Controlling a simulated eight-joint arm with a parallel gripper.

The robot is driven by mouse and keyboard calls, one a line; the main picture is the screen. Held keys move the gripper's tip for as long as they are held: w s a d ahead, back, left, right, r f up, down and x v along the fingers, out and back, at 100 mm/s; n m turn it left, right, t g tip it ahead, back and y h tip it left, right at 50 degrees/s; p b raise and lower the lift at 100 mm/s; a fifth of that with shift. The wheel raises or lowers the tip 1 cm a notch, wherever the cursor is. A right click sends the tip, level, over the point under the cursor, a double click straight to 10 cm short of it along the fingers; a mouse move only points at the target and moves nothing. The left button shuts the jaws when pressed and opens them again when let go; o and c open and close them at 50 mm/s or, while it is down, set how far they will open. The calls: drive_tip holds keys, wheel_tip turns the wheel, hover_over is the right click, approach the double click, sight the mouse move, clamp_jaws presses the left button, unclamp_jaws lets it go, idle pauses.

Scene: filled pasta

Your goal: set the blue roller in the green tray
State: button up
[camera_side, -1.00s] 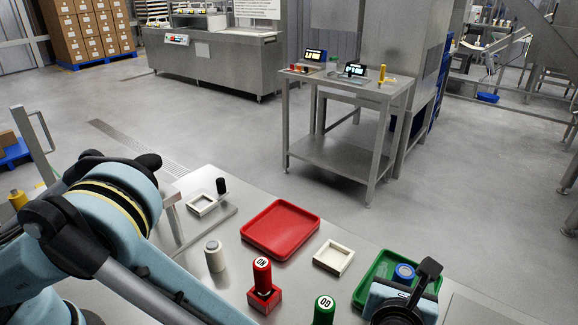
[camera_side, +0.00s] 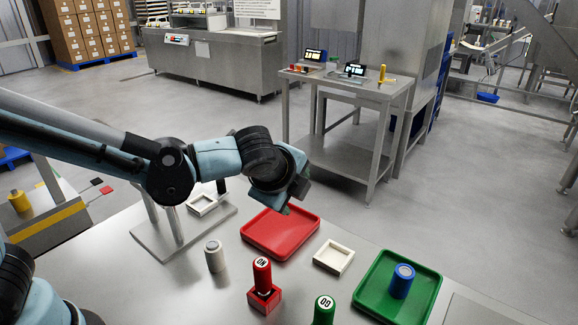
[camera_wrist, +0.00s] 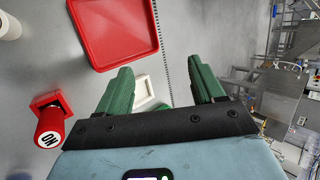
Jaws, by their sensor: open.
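The blue roller (camera_side: 402,281) stands upright in the green tray (camera_side: 424,296) at the right of the table in the side view. My gripper (camera_side: 286,209) is raised above the back edge of the red tray, up and to the left of the roller and apart from it. In the wrist view my gripper (camera_wrist: 160,92) shows two green fingers spread wide with nothing held between them. The roller cannot be made out in the wrist view.
The red tray (camera_side: 281,231) is empty; it also shows in the wrist view (camera_wrist: 112,32). A white square frame (camera_side: 333,257) lies between the trays. A grey-white roller (camera_side: 214,256), a red ON stamp (camera_side: 262,274) and a green GO stamp (camera_side: 324,309) stand nearer the front.

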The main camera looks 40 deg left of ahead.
drive_tip(key=s+a+n+h, duration=0.2)
drive_tip(key=s+a+n, duration=1)
drive_tip(key=n, duration=0.5)
drive_tip(key=shift+s+a+g+h, duration=0.25)
drive_tip(key=shift+a+g+h, duration=0.05)
drive_tip(key=shift+a, duration=0.1)
